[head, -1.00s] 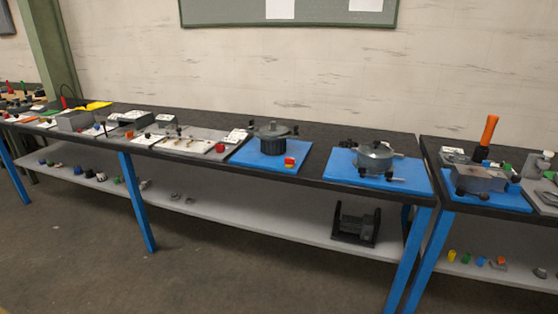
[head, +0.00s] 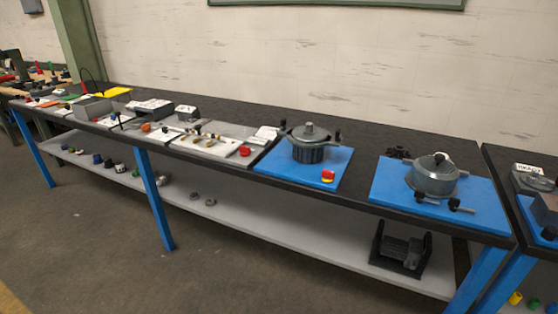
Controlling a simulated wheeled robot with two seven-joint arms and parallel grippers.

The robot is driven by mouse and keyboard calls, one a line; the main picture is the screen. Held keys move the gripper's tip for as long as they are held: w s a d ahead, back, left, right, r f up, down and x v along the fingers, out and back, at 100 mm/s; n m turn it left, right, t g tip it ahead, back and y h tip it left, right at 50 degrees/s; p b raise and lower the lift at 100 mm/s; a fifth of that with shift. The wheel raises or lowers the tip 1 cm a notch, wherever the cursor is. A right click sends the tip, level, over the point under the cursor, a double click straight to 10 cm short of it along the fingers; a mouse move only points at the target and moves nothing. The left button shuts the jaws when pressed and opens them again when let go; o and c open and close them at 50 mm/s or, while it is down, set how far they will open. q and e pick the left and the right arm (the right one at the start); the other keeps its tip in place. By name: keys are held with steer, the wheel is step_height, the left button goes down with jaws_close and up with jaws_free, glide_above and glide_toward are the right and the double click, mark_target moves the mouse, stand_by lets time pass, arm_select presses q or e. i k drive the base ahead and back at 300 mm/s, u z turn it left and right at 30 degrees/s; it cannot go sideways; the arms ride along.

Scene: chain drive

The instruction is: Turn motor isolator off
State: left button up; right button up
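A small red-and-yellow switch (head: 328,176) sits at the front right corner of a blue mat on the long bench. It looks like an isolator, but it is too small to read its label or its position. A round red part (head: 245,151) lies on a white panel (head: 205,148) left of that mat; I cannot tell whether it is the motor isolator. Neither of my grippers is in view, and nothing is touching these parts.
A grey ribbed pot (head: 308,148) stands on the left blue mat (head: 270,165), and another lidded pot (head: 436,178) on the right blue mat (head: 385,190). The bench's front edge runs across the view. A black device (head: 400,252) rests on the lower shelf. Floor in front is clear.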

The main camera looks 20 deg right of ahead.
mark_target(327, 176)
steer(key=i, duration=1.15)
steer(key=z, duration=0.35)
